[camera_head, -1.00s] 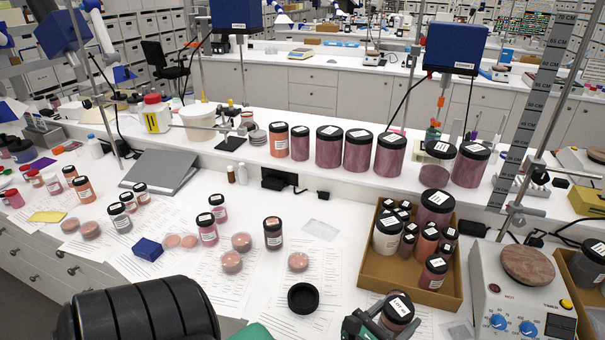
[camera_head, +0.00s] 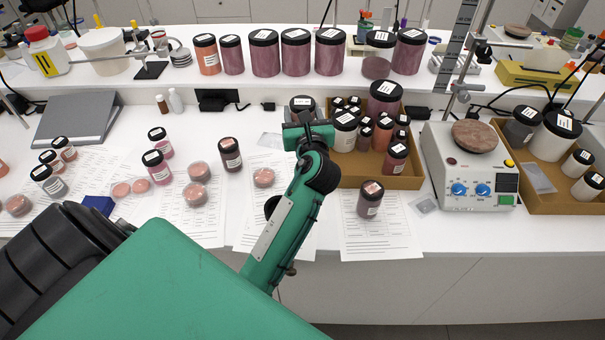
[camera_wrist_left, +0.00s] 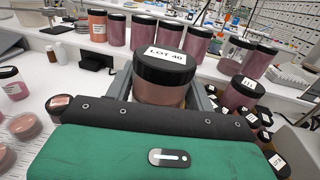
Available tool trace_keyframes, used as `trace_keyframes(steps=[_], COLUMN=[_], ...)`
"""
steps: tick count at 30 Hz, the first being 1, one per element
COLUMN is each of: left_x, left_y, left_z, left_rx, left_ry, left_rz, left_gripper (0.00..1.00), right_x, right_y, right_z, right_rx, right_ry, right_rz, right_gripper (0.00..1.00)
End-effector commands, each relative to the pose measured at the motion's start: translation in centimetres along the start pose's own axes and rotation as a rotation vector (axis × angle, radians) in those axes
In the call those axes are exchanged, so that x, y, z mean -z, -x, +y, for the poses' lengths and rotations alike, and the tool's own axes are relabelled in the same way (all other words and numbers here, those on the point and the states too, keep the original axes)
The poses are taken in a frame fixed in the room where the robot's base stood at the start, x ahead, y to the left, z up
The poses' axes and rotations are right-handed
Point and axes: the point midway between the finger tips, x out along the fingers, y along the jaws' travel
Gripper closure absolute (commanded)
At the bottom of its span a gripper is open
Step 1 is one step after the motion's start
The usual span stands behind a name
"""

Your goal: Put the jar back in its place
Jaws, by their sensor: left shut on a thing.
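My left gripper (camera_head: 307,124) is shut on a jar (camera_head: 302,103) with a black lid and a reddish-brown body. In the left wrist view the jar (camera_wrist_left: 162,75) is upright between the grey fingers, its lid label reading LOT 40. In the head view it is beside the back left of the cardboard box (camera_head: 377,181); the gripper hides most of its body, and I cannot tell its height. Several smaller jars and a large dark-lidded jar (camera_head: 383,98) stand in the box. A similar jar (camera_head: 370,203) stands on paper in front of it. My right gripper is not in view.
A row of large jars (camera_head: 264,56) lines the raised shelf behind. A hotplate (camera_head: 468,180) stands right of the box, with another box (camera_head: 540,200) beyond.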

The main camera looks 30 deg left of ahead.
Motion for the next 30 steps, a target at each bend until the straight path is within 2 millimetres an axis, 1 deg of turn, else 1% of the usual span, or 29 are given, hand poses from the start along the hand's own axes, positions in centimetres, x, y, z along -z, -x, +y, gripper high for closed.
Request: trace_keyframes(steps=[1, 3, 9, 12, 15, 20, 27, 30], left_x=[1.5, 3.4, 8.8, 11.1, 12.7, 13.9, 17.3, 17.9], left_y=[0.1, 0.1, 0.1, 0.1, 0.2, 0.1, 0.2, 0.2], left_z=[0.0, 0.0, 0.0, -0.1, -0.1, -0.1, -0.1, -0.1], left_rx=[0.001, 0.002, 0.003, 0.003, 0.005, 0.004, 0.005, 0.005], left_ry=[-0.006, -0.006, -0.006, -0.005, -0.003, -0.001, -0.003, -0.001], left_rz=[0.005, 0.005, 0.003, 0.002, 0.0, -0.001, 0.0, -0.002], left_gripper=[0.77, 0.77, 0.77, 0.77, 0.77, 0.77, 0.77, 0.77], right_x=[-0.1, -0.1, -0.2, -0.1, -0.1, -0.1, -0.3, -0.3], right_y=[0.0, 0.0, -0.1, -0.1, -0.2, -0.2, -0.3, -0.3], right_z=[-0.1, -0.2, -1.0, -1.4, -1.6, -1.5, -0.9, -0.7], right_rx=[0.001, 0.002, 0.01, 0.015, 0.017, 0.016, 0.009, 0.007], right_ry=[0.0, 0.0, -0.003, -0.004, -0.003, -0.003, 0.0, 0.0], right_rz=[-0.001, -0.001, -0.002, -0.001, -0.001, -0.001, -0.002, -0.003], right_gripper=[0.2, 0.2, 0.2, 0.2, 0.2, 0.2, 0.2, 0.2])
